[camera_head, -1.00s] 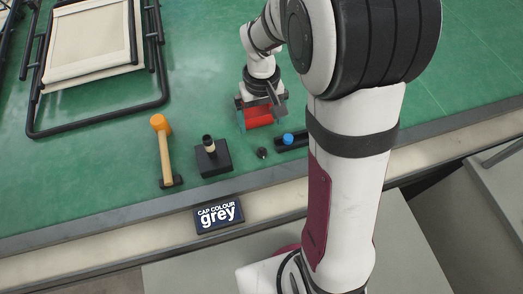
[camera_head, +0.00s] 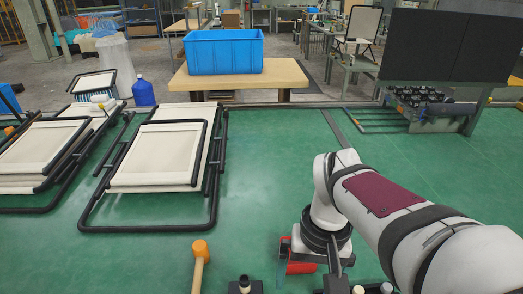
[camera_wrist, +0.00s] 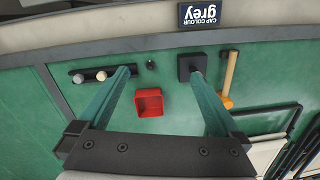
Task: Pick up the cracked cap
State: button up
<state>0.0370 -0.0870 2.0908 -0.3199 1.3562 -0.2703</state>
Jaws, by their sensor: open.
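A small dark round piece (camera_wrist: 150,65) stands alone on the green bench in the wrist view, between a black rack and a black block. The black rack (camera_wrist: 88,78) holds a greyish cap (camera_wrist: 78,78) and a pale cap (camera_wrist: 101,75). No crack can be made out on any of them. My gripper (camera_wrist: 160,73) is open and empty, its two teal fingers wide apart above the bench. In the head view, two caps (camera_head: 358,289) (camera_head: 386,288) show at the bottom edge; my arm hides much of the bench there.
An open red box (camera_wrist: 149,102) sits below my gripper. The black block (camera_wrist: 190,66) carries a post; a mallet (camera_wrist: 230,75) lies beside it. A sign (camera_wrist: 200,14) reads "CAP COLOUR grey". Lounger frames (camera_head: 160,228) lie farther back; a blue crate (camera_head: 223,52) stands behind.

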jog(key=s+a+f+m, duration=0.1)
jog(key=s, duration=0.6)
jog(key=s+a+f+m+y, duration=0.1)
jog(key=s+a+f+m, duration=0.1)
jog(key=s, duration=0.5)
jog(key=shift+m, duration=0.3)
jog(key=c, duration=0.9)
jog(key=w+d+f+n+g+h, duration=0.25)
jog(key=d+f+n+h, duration=0.2)
jog(key=n+h, duration=0.4)
jog(key=w+a+f+n+t+h, duration=0.1)
jog(key=w+a+f+n+t, duration=0.2)
jog(key=n, duration=0.5)
jog(key=w+a+f+n+t, duration=0.3)
jog(key=f+n+t, duration=0.2)
jog(key=n, duration=0.3)
jog(key=w+a+f+n+t+h, duration=0.1)
jog(key=w+a+f+n+t, duration=0.2)
jog(key=n, duration=0.5)
jog(key=shift+w+f+t+h, duration=0.2)
jog(key=shift+w+f+t, duration=0.1)
jog(key=shift+f, duration=0.2)
jog(key=shift+w+f+t+h, duration=0.15)
jog(key=shift+w+f+t, duration=0.1)
jog(key=shift+f, duration=0.2)
jog(key=x, duration=1.5)
jog(key=shift+f, duration=0.2)
